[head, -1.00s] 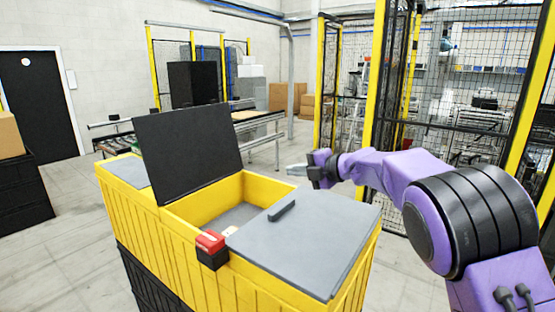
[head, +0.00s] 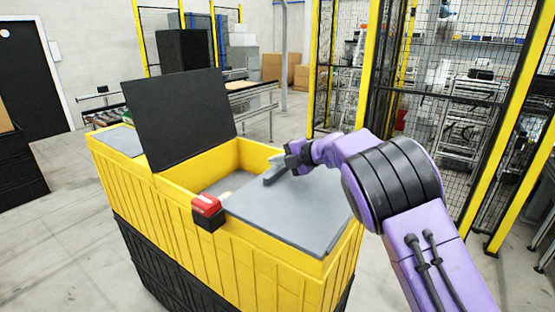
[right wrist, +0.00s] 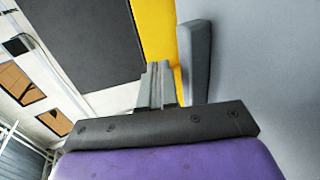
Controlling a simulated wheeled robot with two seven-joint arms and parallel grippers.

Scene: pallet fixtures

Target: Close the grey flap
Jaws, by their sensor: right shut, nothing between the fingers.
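A yellow bin (head: 190,215) stands in front of me with its middle compartment open. A dark grey flap (head: 178,120) stands raised and tilted back over the left side of the opening. A lighter grey panel (head: 290,220) lies flat over the bin's right part, with a raised grey handle (head: 274,172) near its left edge. My right gripper (head: 285,162) is shut and empty, close beside the handle. In the right wrist view, its fingertips (right wrist: 157,72) are just left of the handle (right wrist: 195,60); I cannot tell whether they touch. My left gripper is out of view.
A red and black latch-like block (head: 207,212) sits on the bin's front rim. Another grey panel (head: 118,141) covers the bin's left end. A yellow-framed mesh fence (head: 455,110) stands behind right. A conveyor (head: 250,92) is behind the bin.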

